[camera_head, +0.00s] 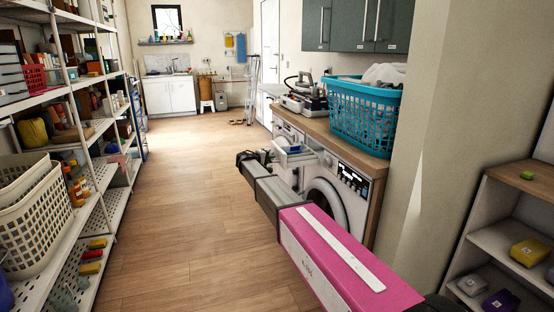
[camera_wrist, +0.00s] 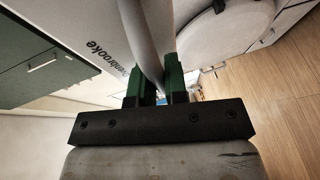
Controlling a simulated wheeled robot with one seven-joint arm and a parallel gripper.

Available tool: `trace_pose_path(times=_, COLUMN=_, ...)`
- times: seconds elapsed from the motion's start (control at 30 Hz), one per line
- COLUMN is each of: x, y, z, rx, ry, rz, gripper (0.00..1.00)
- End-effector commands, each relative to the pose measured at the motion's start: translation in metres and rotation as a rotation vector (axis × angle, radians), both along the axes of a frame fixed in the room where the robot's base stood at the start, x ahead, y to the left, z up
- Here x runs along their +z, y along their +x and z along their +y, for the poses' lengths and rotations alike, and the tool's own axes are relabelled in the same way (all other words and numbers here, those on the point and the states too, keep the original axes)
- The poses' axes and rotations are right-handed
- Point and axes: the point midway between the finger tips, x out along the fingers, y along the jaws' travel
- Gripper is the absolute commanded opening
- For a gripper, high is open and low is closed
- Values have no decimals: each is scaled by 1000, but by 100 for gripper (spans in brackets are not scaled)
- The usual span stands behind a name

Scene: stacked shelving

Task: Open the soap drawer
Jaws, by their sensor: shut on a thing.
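The soap drawer (camera_head: 296,159) is white and stands out from the front of the nearer washing machine (camera_head: 335,190), with its inside showing from above. My gripper (camera_head: 268,157) is at the drawer's front in the head view, small and partly hidden by my arm. In the wrist view, the green fingers of my gripper (camera_wrist: 167,85) are shut on a curved pale grey strip (camera_wrist: 152,45), which looks like the drawer's front edge. The machine's white panel with dark lettering (camera_wrist: 92,60) and its round door (camera_wrist: 225,22) lie beyond.
A turquoise laundry basket (camera_head: 365,112) and irons stand on the wooden counter (camera_head: 360,158) above the machines. A shelf with a cream basket (camera_head: 30,215) lines the left. A pillar (camera_head: 450,110) and a low shelf (camera_head: 490,240) are at right. The wooden floor between is clear.

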Motion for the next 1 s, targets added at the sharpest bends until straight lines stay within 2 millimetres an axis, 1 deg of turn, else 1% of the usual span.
trace_pose_path(times=0.13, x=0, y=-2, z=5, rx=-1, ry=1, rz=0, gripper=0)
trace_pose_path(times=0.47, x=0, y=-2, z=5, rx=-1, ry=1, rz=1, gripper=0)
trace_pose_path(times=0.5, x=0, y=-2, z=5, rx=-1, ry=1, rz=1, gripper=24)
trace_pose_path(times=0.83, x=0, y=-4, z=7, rx=0, ry=0, rz=0, gripper=24)
trace_pose_path(times=1.0, x=4, y=-17, z=21, rx=1, ry=1, rz=0, gripper=24)
